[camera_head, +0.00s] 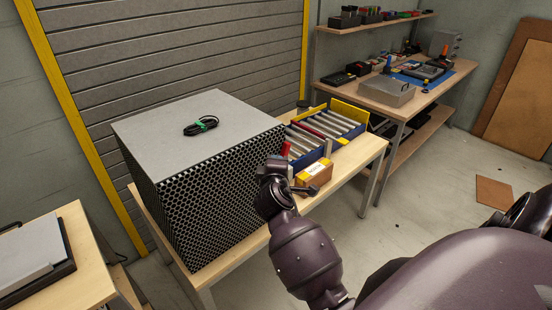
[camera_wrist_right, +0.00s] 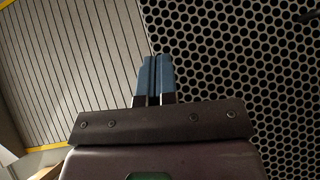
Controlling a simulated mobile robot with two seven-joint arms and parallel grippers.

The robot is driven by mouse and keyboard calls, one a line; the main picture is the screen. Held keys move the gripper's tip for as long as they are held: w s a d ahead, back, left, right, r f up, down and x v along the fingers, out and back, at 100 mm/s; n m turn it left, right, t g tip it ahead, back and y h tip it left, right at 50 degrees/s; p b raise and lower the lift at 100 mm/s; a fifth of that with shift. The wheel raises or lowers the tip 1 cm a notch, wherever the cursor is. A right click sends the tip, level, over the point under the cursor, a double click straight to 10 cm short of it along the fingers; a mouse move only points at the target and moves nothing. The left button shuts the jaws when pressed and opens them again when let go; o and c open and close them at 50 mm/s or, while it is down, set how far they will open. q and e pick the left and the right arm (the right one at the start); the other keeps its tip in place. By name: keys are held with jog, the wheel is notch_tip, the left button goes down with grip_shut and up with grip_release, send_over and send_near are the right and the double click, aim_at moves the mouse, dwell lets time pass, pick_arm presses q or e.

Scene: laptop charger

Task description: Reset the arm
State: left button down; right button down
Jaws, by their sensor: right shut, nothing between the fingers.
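My right arm reaches in from the lower right of the head view, and its wrist stands close to the perforated side of a large grey box (camera_head: 215,190). In the right wrist view my right gripper (camera_wrist_right: 153,62) has its two blue fingers together, with nothing between them. The box's perforated side (camera_wrist_right: 240,70) shows behind and right of the fingers; I cannot tell the exact gap. A black coiled cable with a green tie, likely the charger (camera_head: 201,125), lies on the box's flat top, apart from the gripper. My left gripper is not in view.
The box stands on a wooden table (camera_head: 345,168) beside a blue and yellow case of tools (camera_head: 325,128) and a small orange-brown box (camera_head: 314,174). A laptop-like slab (camera_head: 32,250) lies on another table at lower left. A cluttered workbench (camera_head: 412,103) stands at back right.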

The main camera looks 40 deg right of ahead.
jog(key=shift+s+a, duration=0.15)
dwell(0.6)
jog(key=s+a+f+m+t+y, duration=0.3)
jog(key=s+a+f+m+y, duration=0.1)
jog(key=a+f+m+y, duration=0.35)
jog(key=s+a+f+g+y, duration=0.1)
jog(key=s+a+f+g, duration=0.1)
jog(key=s+f, duration=0.4)
jog(key=s+a+f+g+y, duration=0.2)
jog(key=s+f, duration=0.5)
jog(key=s, duration=0.6)
jog(key=shift+s+a+f, duration=0.15)
jog(key=shift+a, duration=0.05)
